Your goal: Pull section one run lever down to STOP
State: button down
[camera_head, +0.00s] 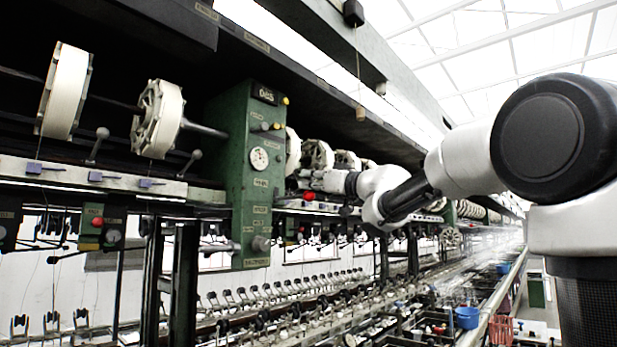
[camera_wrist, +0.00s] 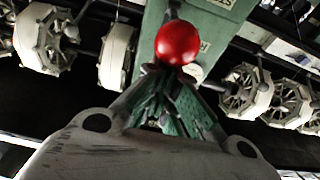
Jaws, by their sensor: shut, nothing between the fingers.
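A red ball knob (camera_wrist: 177,43) shows large in the wrist view, right at the tips of my gripper (camera_wrist: 166,72). In the head view a small red knob (camera_head: 308,195) is beside the end of my gripper (camera_head: 304,181), to the right of the green column. My gripper is shut with nothing between its fingers. The green column (camera_head: 232,150) carries a dial, small knobs and labels; it also shows behind the knob in the wrist view (camera_wrist: 222,28). No STOP mark is readable.
White reels (camera_head: 157,118) on a shaft stand left of the column, with grey ball-ended levers (camera_head: 97,146) below. More reels (camera_wrist: 247,91) stand close on the right in the wrist view. A blue bucket (camera_head: 467,317) and a red basket (camera_head: 500,330) are at lower right.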

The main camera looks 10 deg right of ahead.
jog(key=shift+f, duration=0.7)
jog(key=shift+s+r, duration=0.1)
jog(key=shift+r, duration=0.6)
jog(key=v, duration=1.6)
